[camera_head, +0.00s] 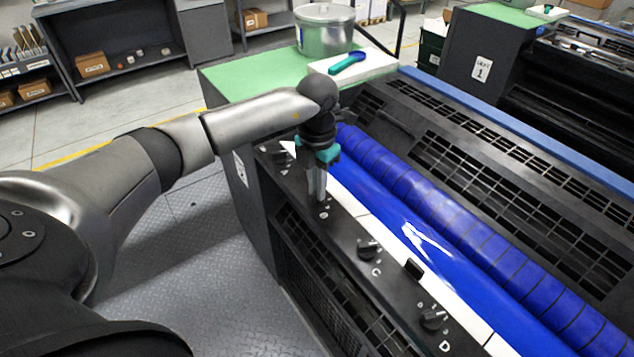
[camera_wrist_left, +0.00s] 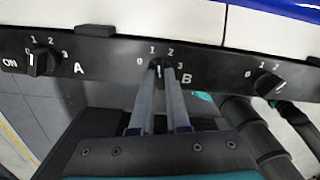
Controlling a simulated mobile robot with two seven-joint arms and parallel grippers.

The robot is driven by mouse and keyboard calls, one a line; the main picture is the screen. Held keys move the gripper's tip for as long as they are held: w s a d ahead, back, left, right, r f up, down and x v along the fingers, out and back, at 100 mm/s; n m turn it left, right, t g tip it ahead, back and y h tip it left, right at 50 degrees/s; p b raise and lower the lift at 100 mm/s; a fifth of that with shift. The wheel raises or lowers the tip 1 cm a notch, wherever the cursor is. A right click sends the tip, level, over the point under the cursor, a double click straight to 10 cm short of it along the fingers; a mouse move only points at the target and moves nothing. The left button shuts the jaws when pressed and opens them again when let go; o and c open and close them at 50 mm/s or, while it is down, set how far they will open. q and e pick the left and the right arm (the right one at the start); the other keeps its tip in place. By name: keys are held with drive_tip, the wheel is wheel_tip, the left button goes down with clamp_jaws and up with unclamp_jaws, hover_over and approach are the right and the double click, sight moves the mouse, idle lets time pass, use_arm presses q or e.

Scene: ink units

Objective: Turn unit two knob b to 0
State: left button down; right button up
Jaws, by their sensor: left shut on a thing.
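Knob B (camera_wrist_left: 157,70) is a small black knob on the unit's dark control rail (camera_head: 342,228). In the head view the fingers cover most of the knob. My right gripper is not in view.
Knob A (camera_wrist_left: 40,62) stands left of B in the wrist view. Knob C (camera_head: 368,248) and knob D (camera_head: 432,318) lie nearer along the rail. A black tab (camera_head: 413,268) sticks up between them. Blue rollers (camera_head: 450,225) run alongside; a metal pot (camera_head: 325,30) stands behind.

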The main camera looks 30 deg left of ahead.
use_arm(q)
drive_tip(key=n+p, duration=0.2)
drive_tip(key=n, duration=0.4)
drive_tip(key=shift+r+n, duration=0.15)
drive_tip(key=shift+n, duration=0.15)
drive_tip(key=n+p, duration=0.2)
drive_tip(key=n, duration=0.4)
drive_tip(key=shift+w+p, duration=0.1)
drive_tip(key=shift+p, duration=0.3)
drive_tip(key=c, duration=0.9)
unclamp_jaws()
wheel_tip(320, 180, up, 15)
drive_tip(key=shift+b, duration=0.3)
